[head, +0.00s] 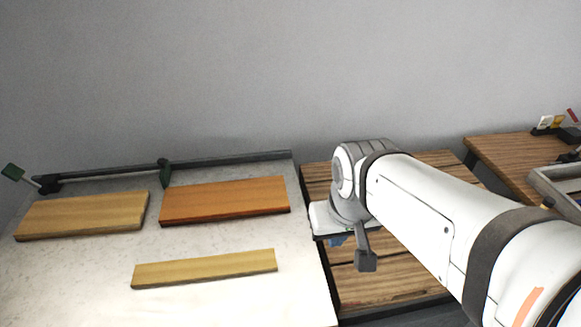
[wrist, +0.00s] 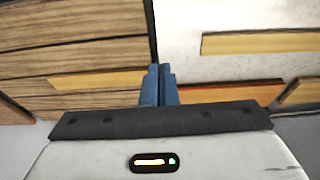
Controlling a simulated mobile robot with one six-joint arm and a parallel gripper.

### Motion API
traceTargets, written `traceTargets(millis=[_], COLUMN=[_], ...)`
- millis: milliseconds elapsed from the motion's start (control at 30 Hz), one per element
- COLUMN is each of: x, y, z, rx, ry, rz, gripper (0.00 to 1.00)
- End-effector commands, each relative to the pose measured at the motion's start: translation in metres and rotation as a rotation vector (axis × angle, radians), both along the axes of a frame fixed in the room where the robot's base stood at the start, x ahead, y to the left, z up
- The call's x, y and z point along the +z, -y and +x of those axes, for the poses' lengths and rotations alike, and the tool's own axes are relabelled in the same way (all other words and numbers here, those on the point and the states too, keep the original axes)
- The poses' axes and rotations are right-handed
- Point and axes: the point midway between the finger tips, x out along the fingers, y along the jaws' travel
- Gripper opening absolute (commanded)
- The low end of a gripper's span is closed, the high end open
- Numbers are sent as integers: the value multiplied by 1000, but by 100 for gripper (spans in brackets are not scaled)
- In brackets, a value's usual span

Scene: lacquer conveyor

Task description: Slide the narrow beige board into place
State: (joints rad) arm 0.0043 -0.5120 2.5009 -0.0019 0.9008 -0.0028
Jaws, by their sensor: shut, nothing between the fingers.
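A narrow beige board (head: 205,268) lies on the near part of the pale speckled surface in the head view. It also shows at upper right in the wrist view (wrist: 260,42). Another narrow yellowish piece (wrist: 97,80) lies on the wooden planks in the wrist view; my arm seems to hide it in the head view. My gripper (head: 335,240) is over the left edge of the wooden table, right of the pale surface. In the wrist view its blue fingers (wrist: 159,83) are together with nothing between them, apart from both narrow pieces.
A wide tan board (head: 83,215) and an orange board (head: 225,200) lie behind the narrow board. A dark rail (head: 230,160) with green-ended arms runs along the back. The wooden table (head: 385,288) adjoins at right; another table with a tray stands farther right.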

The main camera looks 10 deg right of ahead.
Motion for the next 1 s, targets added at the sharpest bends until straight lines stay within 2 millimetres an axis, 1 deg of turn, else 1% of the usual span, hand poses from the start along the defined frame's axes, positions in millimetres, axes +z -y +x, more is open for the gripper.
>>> traceTargets(millis=[167,267,367,567,667,767,1000], x=[-1,-2,-5,-18,-27,-39,-74], y=[0,1,0,-3,-4,-3,1], z=[4,13,31,76,99,123,175], rx=[24,87,217,554,725,896,1278], ry=[-7,-24,-50,-86,-90,-83,-24], rz=[-1,-5,-8,-1,9,22,55], gripper=[0,0,0,0,0,0,0])
